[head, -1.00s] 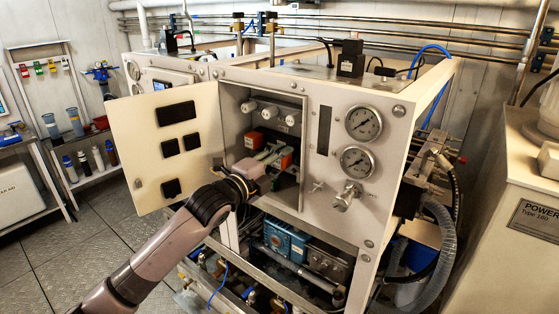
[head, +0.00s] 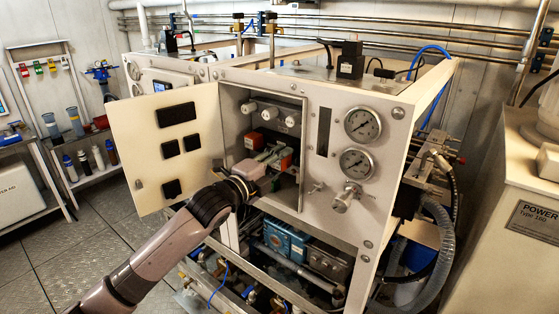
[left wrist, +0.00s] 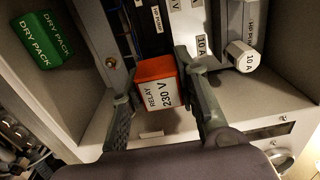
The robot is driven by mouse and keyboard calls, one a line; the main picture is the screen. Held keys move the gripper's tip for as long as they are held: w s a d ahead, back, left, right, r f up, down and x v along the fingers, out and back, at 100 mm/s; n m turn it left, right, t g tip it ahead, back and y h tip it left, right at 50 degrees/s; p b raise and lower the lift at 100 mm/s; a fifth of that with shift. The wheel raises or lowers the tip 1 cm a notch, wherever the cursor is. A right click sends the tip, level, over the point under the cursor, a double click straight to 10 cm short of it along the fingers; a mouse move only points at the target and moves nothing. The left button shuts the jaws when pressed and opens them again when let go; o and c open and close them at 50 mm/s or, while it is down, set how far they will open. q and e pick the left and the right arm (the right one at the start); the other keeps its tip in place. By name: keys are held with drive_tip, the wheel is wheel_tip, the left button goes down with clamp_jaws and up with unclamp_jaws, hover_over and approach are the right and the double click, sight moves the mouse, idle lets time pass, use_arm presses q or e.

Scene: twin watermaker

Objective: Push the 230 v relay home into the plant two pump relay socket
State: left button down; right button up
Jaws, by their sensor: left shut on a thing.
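The 230 V relay (left wrist: 157,85) is an orange-red block with a white label reading RELAY 230 V. In the left wrist view it sits between the two dark fingers of my left gripper (left wrist: 154,68), which is shut on it. In the head view my left gripper (head: 272,156) reaches into the open cabinet (head: 232,110), with an orange block (head: 286,160) at its fingertips. The relay's inner end and the socket behind it are hidden, so I cannot tell how deep it sits. My right gripper is not in view.
The cabinet door (head: 150,165) stands open at left. White cylinders (head: 270,111) are above the hand, one marked 10 A (left wrist: 243,57) in the wrist view. A red block (head: 254,140) is close left of the fingers. A green dry pack (left wrist: 42,38) lies in the cabinet.

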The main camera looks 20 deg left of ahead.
use_arm(q)
drive_tip(key=shift+p+x, duration=0.55)
drive_tip(key=shift+x, duration=1.1)
idle(0.9)
drive_tip(key=shift+w+d+r, duration=0.1)
drive_tip(key=shift+w, duration=0.05)
drive_tip(key=c, duration=1.2)
unclamp_jaws()
drive_tip(key=shift+w, duration=0.1)
drive_tip(key=shift+o, duration=0.2)
drive_tip(key=v, duration=1.2)
